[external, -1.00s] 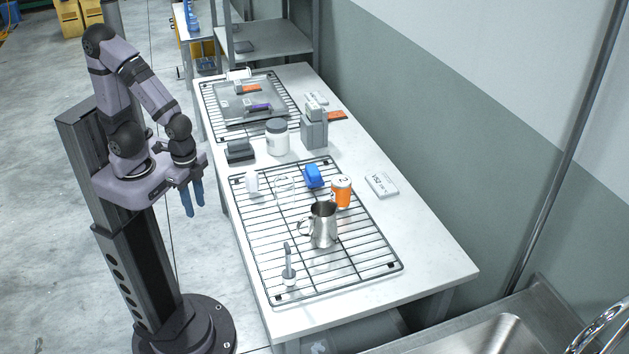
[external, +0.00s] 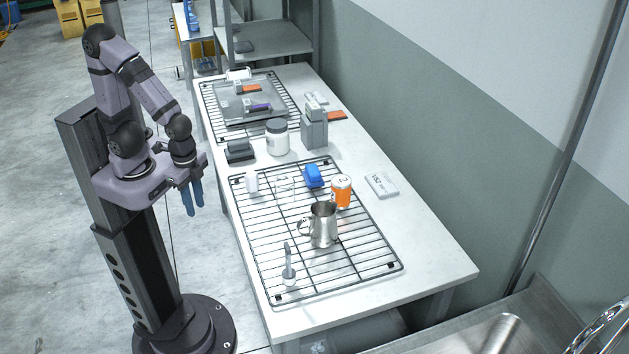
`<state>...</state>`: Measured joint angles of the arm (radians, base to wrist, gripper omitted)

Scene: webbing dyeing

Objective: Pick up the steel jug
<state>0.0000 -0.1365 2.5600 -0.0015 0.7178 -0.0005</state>
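The steel jug (external: 323,226) stands upright on the near wire rack (external: 375,248) on the white table. It is shiny metal, and its handle is on its left side. My gripper (external: 194,200) has blue fingers and hangs pointing down off the table's left edge, well to the left of the jug. It is apart from everything on the table and holds nothing that I can see. The fingers are small in this view, and the gap between them is unclear.
An orange jar (external: 341,192) stands close behind the jug, with a blue object (external: 313,176) beyond it. A small ladle-like tool (external: 289,268) stands at the rack's front left. A white jar (external: 277,138) and grey blocks stand farther back. A sink is at lower right.

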